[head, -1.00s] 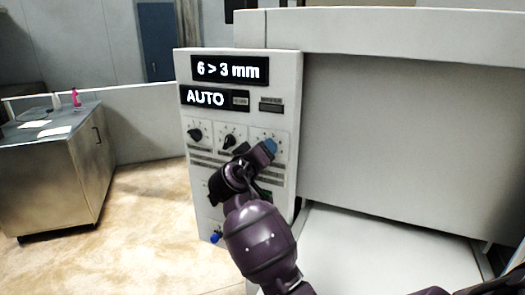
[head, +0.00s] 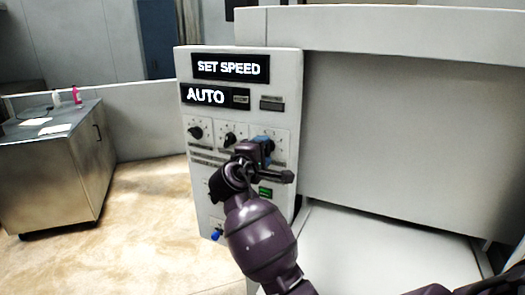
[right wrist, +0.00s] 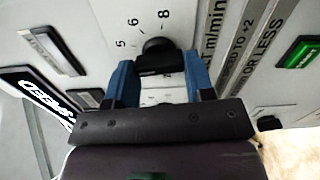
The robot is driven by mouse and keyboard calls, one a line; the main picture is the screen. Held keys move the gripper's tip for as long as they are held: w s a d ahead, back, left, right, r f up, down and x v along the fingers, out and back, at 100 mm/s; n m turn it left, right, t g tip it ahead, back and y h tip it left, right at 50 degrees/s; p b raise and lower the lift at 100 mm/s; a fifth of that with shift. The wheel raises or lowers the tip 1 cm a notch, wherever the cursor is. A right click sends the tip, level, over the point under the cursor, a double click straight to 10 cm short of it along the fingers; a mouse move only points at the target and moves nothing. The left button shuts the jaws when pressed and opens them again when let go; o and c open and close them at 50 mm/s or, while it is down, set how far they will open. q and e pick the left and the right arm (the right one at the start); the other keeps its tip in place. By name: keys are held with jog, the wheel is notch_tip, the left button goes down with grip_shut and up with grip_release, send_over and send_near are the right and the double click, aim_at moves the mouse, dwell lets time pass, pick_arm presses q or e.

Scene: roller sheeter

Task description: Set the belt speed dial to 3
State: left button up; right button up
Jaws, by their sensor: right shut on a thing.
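The control panel (head: 238,118) has a row of three dials. My right gripper (head: 264,147) is at the rightmost one and mostly covers it in the head view. In the right wrist view, the black dial knob (right wrist: 158,56) sits between the blue fingers of my right gripper (right wrist: 160,82), which is shut on it. The numbers 5, 6 and 8 and a "m/min" label show beside this dial. Its pointer position cannot be told. The upper display (head: 230,68) reads "SET SPEED". My left gripper is not in view.
The left dial (head: 195,132) and middle dial (head: 229,139) sit close beside my gripper. A lit green button (head: 265,191) is below it. The "AUTO" display (head: 206,97) is above. A steel cabinet (head: 60,180) stands at the left, with open floor between.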

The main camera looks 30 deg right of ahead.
jog(key=n, duration=1)
jog(key=shift+f+n, duration=0.2)
jog(key=shift+n, duration=0.1)
dwell(0.4)
jog(key=o, duration=0.9)
jog(key=shift+s, duration=0.1)
jog(key=b+v, duration=0.1)
jog(key=v, duration=0.9)
jog(key=shift+s+a+b, duration=0.25)
jog(key=shift+a+b, duration=0.05)
jog(key=shift+b, duration=0.05)
